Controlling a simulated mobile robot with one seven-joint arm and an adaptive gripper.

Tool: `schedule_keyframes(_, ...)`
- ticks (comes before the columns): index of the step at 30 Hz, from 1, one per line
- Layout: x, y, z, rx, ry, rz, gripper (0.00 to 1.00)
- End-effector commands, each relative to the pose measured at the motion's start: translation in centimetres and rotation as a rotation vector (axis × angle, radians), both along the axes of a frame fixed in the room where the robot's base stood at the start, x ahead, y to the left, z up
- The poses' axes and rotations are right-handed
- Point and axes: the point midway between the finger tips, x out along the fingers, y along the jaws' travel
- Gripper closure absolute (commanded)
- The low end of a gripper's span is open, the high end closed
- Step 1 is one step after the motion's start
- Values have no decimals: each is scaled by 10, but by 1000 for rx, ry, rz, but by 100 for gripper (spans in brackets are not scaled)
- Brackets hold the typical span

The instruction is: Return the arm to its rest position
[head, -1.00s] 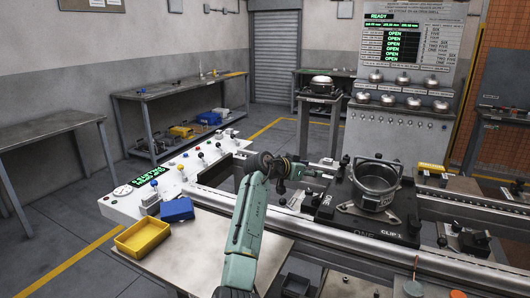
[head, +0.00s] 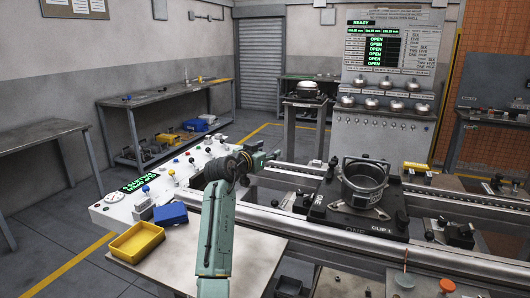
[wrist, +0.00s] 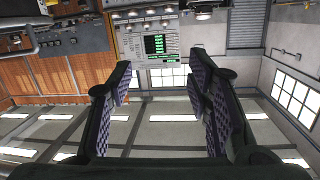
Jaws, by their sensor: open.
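My green arm rises from the bottom of the head view and bends at a dark joint above the console. My gripper (head: 270,157) is small there, past that joint, and its fingers are hard to make out. In the wrist view my gripper (wrist: 164,100) shows two dark, purple-padded fingers wide apart with nothing between them. The wrist view is upside down, with the ceiling at the bottom and the status board (wrist: 148,45) at the top. The metal pot-like housing (head: 364,180) sits on the black pallet (head: 345,214) on the rail, apart from my gripper.
A control console (head: 120,207) with levers lies left of my arm. A yellow bin (head: 137,242) and a blue bin (head: 170,214) stand in front of it. The conveyor rail (head: 300,229) runs across to the right.

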Motion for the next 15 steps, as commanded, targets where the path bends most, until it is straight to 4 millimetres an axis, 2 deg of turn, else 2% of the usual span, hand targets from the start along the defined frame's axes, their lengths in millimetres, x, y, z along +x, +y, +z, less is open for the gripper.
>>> schedule_keyframes(14,-1,4,3,-2,-10,11,54)
schedule_keyframes(15,-3,9,7,-4,-22,23,54)
